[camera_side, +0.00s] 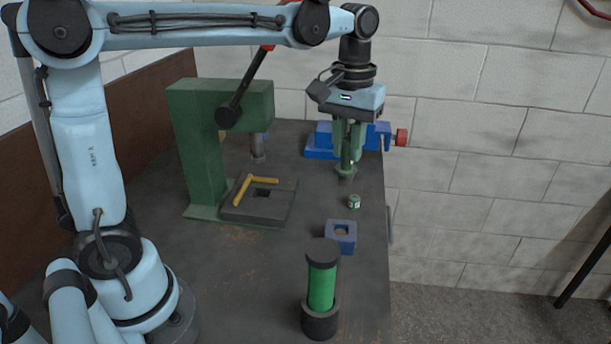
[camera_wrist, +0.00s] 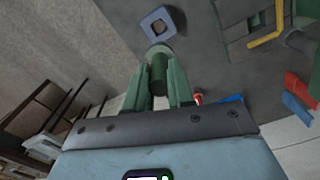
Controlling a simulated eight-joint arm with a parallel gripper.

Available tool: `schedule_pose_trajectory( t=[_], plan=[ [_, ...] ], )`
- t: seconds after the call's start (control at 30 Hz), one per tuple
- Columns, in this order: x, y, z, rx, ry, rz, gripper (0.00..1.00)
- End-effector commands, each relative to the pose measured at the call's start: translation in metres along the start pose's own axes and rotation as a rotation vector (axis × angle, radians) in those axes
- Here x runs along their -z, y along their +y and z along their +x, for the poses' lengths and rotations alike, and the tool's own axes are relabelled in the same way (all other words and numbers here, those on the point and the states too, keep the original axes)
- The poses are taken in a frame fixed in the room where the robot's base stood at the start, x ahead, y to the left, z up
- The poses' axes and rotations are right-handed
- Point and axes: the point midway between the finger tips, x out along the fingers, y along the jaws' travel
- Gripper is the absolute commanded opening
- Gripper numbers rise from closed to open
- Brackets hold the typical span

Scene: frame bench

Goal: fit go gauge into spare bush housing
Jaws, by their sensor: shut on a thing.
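My gripper (camera_side: 348,158) is shut on a dark green stepped cylinder, the go gauge (camera_wrist: 158,76), with a wider collar at its far end. The gauge hangs roughly upright and its lower end (camera_side: 346,173) shows below the fingers in the side view, above the bench.
A green cylinder with black ends (camera_side: 321,288) stands in front. A green press (camera_side: 188,145) with a yellow-marked plate (camera_side: 262,207) is left; a blue vise (camera_side: 321,142) is behind. The bench (camera_side: 240,275) is clear front left.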

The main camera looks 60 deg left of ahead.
Motion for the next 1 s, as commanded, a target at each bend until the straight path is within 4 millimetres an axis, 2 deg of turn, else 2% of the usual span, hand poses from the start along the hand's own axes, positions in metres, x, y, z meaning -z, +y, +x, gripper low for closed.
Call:
schedule_pose_trajectory(
  t=[0.1,0.3,0.77,1.0],
  plan=[
    [-0.003,0.001,0.020,0.000,-0.002,0.006,0.00],
    [-0.004,0.001,0.041,0.000,-0.002,0.007,0.00],
    [-0.004,0.001,0.045,0.000,-0.001,0.008,0.00],
    [-0.004,0.002,0.058,0.000,-0.001,0.008,0.00]
  ],
)
